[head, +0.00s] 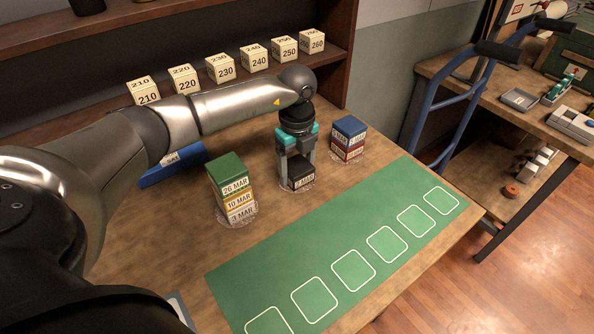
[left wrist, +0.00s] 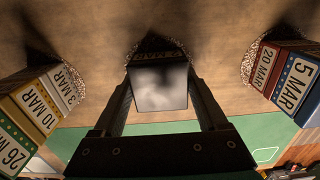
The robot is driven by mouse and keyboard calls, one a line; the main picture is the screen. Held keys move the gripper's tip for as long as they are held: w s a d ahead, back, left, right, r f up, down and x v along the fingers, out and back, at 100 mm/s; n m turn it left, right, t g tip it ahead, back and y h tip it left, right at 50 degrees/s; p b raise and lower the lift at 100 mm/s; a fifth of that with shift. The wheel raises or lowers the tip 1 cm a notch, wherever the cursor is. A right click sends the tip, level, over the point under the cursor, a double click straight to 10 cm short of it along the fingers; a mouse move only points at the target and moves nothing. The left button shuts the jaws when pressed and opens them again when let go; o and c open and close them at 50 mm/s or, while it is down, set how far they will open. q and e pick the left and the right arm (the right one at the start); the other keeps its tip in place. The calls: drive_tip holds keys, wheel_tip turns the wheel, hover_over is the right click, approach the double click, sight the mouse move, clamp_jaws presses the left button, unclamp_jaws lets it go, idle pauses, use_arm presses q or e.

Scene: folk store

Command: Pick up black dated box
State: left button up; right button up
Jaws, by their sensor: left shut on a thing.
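The black dated box (head: 301,181) stands on a lace doily (head: 310,185) on the wooden table, its label facing the front. My left gripper (head: 297,172) reaches down from above with a finger on either side of the box and is shut on it. In the left wrist view, the dark top of the black box (left wrist: 160,88) lies between the two fingers (left wrist: 160,95). The box appears at doily level; I cannot tell whether it is lifted at all. My right gripper is not in view.
A green, yellow and white box stack (head: 232,190) stands left of the gripper, and a blue-topped stack (head: 348,140) to the right. A green mat (head: 330,235) with white outlined squares lies in front, clear. Numbered cream blocks (head: 221,68) line the shelf behind.

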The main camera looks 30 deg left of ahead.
use_arm(q)
drive_tip(key=shift+c, duration=0.6)
